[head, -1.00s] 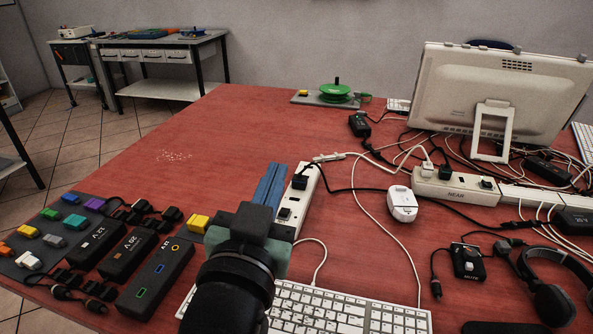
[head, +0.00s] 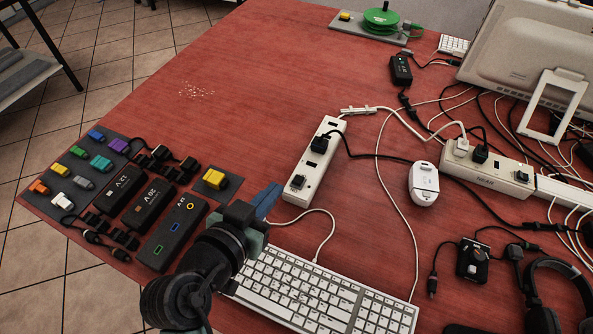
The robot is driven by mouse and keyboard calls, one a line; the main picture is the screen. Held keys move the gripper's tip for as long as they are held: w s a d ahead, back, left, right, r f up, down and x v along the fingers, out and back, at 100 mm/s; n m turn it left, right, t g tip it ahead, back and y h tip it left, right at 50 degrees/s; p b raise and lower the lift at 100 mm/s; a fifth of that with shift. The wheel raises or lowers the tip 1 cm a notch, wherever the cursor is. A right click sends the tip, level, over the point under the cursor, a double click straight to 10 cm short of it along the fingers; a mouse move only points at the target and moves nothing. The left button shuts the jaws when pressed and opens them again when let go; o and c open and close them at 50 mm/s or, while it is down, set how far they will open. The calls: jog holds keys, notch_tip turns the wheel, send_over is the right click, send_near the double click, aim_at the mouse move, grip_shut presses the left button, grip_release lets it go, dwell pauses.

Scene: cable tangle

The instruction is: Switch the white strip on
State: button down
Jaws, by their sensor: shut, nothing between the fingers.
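I cannot tell the switch's position. A second white strip (head: 492,173), marked NEAR, lies to the right with plugs in it. My gripper (head: 273,190), with blue fingers, is shut and empty. In the picture its tips are just left of the first strip's near end. I cannot tell their height or whether they touch anything.
A white keyboard (head: 320,292) lies in front of the strip. Black power bricks (head: 170,236) and a yellow button (head: 215,179) are at left. A white mouse-like device (head: 423,185), cables and headphones (head: 548,290) are at right.

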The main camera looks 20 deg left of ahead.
jog(key=shift+s, duration=0.1)
send_over(297, 183)
jog(key=s, duration=0.2)
notch_tip(297, 183, down, 4)
jog(key=shift+w+a+r, duration=0.1)
jog(key=shift+r, duration=0.1)
notch_tip(297, 183, down, 3)
jog(key=shift+w+f+b, duration=0.1)
jog(key=shift+f+b, duration=0.05)
jog(key=shift+b, duration=0.3)
jog(key=shift+f, duration=0.5)
jog(key=shift+f, duration=0.1)
jog(key=shift+s+f+b, duration=0.25)
jog(key=shift+f+b, duration=0.4)
jog(key=shift+b, duration=0.35)
jog(key=shift+s+r, duration=0.1)
jog(key=shift+r, duration=0.05)
jog(key=shift+p, duration=0.35)
